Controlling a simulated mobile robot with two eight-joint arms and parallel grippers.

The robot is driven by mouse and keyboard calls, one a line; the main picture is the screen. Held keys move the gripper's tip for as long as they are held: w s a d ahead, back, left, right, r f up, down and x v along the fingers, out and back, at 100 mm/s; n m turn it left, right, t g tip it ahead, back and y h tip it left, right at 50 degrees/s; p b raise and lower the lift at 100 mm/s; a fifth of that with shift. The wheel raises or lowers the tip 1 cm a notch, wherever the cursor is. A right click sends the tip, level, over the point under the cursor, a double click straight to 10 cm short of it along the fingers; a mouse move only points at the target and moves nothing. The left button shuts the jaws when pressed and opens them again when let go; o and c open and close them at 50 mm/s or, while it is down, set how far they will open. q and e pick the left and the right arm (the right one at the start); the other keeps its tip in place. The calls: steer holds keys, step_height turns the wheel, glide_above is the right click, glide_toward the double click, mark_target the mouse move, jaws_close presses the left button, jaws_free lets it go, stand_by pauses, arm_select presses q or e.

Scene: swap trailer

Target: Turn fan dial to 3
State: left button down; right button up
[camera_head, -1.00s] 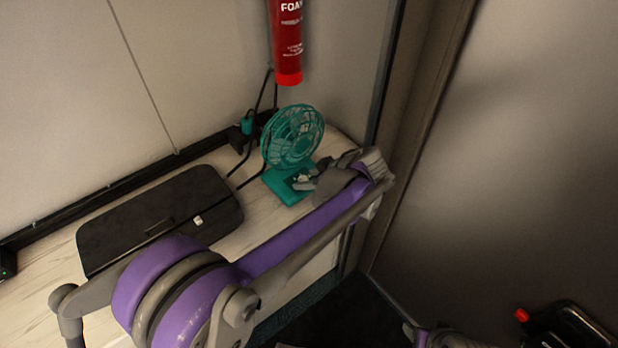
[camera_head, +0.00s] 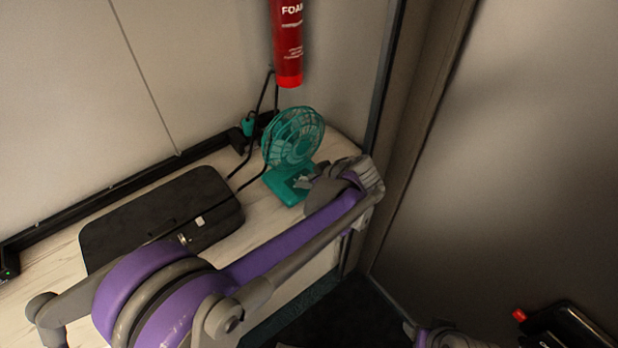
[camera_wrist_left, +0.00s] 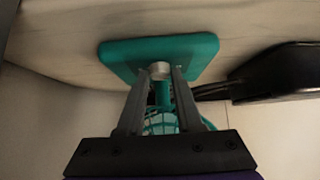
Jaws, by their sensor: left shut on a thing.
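A teal desk fan (camera_head: 292,138) stands on the light wood counter near the wall corner. Its flat teal base (camera_head: 284,186) faces my left arm. My left gripper (camera_head: 303,182) is at the front of the base. In the left wrist view, the two fingers of the left gripper (camera_wrist_left: 160,75) are shut on a small pale round dial (camera_wrist_left: 160,70) on the teal base (camera_wrist_left: 200,52). The dial's markings are too small to read. The fan cage (camera_wrist_left: 160,124) shows between the fingers. My right gripper does not clearly show.
A black case (camera_head: 160,215) lies on the counter (camera_head: 60,268) left of the fan; it also shows in the wrist view (camera_wrist_left: 285,75). A red extinguisher (camera_head: 288,45) hangs above the fan. Black cables run beside the fan. A wall edge (camera_head: 385,90) is close on the right.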

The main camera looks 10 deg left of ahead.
arm_select(q)
steer(key=m, duration=0.1)
steer(key=m+t+h+p, duration=0.1)
steer(key=shift+s+a+r+m, duration=0.1)
steer(key=shift+s+a+m, duration=0.1)
steer(key=shift+s+m, duration=0.1)
steer(key=m+t+h, duration=0.1)
steer(key=m+h, duration=0.1)
steer(key=shift+s+a+m+t+p, duration=0.1)
steer(key=shift+a+m+t+p, duration=0.2)
steer(key=shift+t, duration=0.1)
steer(key=m+h, duration=0.1)
steer(key=m, duration=0.1)
steer(key=m+h, duration=0.1)
steer(key=shift+a+t+h, duration=0.25)
steer(key=shift+t+h, duration=0.05)
steer(key=shift+t, duration=0.1)
steer(key=shift+a+m+h, duration=0.2)
steer(key=shift+m+h, duration=1.2)
steer(key=shift+m, duration=0.6)
steer(key=c, duration=0.6)
jaws_free()
steer(key=shift+o, duration=0.2)
steer(key=shift+s, duration=0.1)
